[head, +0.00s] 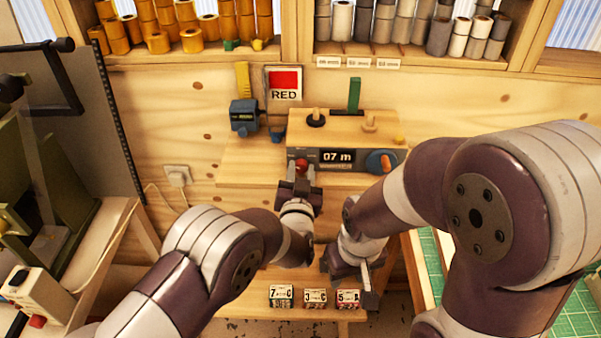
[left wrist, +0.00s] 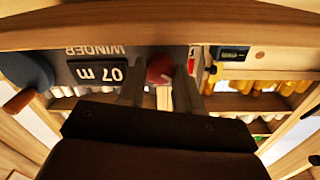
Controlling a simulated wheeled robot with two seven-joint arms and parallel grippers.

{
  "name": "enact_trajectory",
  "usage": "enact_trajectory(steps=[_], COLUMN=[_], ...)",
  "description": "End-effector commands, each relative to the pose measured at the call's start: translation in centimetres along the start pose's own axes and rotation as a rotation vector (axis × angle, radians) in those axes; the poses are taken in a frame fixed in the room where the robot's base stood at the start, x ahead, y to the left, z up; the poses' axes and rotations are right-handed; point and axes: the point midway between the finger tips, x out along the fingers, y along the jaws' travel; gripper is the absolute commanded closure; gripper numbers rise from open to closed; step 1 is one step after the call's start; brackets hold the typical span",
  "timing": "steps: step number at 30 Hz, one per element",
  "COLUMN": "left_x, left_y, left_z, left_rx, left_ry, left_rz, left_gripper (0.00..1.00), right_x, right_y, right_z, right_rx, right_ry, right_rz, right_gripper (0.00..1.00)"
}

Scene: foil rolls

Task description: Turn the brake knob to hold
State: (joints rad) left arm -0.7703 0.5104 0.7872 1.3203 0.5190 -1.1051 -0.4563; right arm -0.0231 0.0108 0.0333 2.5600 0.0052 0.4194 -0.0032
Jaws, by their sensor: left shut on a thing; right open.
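The brake knob (head: 301,165) is a small red knob on the grey front panel of the wooden winder box (head: 345,130), left of the "07 m" display (head: 338,157). My left gripper (head: 300,180) reaches it from the front and is shut on it. In the left wrist view the red knob (left wrist: 160,70) sits between the two fingers (left wrist: 160,92), with the panel upside down. A pale mark shows on the knob, but its setting cannot be read. My right gripper (head: 350,282) is open and empty, low in front of the bench, apart from the winder.
A blue dial with an orange handle (head: 380,162) is at the panel's right. A "RED" sign (head: 284,84) and a blue device (head: 244,116) stand behind. Small labelled blocks (head: 315,298) lie on the lower board. A green mat (head: 432,266) is at right.

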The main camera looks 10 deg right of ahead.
Motion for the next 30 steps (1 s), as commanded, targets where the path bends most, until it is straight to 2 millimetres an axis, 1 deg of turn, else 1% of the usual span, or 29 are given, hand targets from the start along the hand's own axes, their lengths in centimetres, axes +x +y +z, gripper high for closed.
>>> enact_trajectory(steps=[8, 20, 30], left_x=[-0.02, -0.03, -0.05], left_y=[0.06, 0.13, 0.18], left_z=[0.03, 0.01, 0.01], left_rx=[0.186, 0.566, 0.889], left_ry=[-0.007, -0.019, -0.03], left_rz=[0.002, 0.005, 0.008], left_gripper=[0.96, 0.96, 0.96], right_x=[0.11, -0.2, -0.86], right_y=[0.0, 0.0, 0.0], right_z=[0.01, -0.02, -0.1], right_rx=[0.0, 0.0, 0.0], right_ry=[0.0, 0.0, 0.0], right_rz=[0.0, 0.0, 0.0], right_gripper=[0.57, 0.57, 0.57])
